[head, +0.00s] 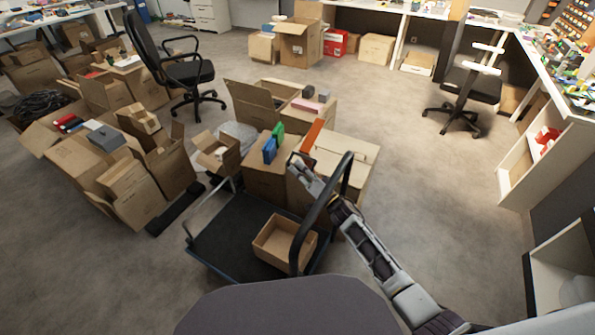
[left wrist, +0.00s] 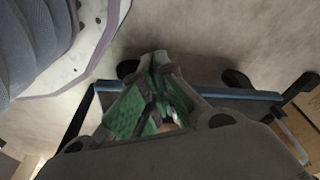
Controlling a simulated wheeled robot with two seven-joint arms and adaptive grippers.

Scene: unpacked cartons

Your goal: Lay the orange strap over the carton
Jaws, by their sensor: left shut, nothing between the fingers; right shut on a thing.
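The orange strap (head: 312,136) shows in the head view as a straight orange band slanting up from my right gripper (head: 299,162). My right gripper is shut on its near end, above the cartons. A closed carton (head: 345,155) lies just right of and below the strap; I cannot tell whether the strap touches it. My left gripper (left wrist: 158,65) shows in the left wrist view, shut and empty, with green finger parts. It is outside the head view.
Blue (head: 270,150) and green (head: 278,133) items stand on the left carton. A dark cart (head: 225,240) with a raised handle (head: 320,210) carries a small open carton (head: 283,241). An open carton (head: 262,100) sits behind. Clear floor lies to the right.

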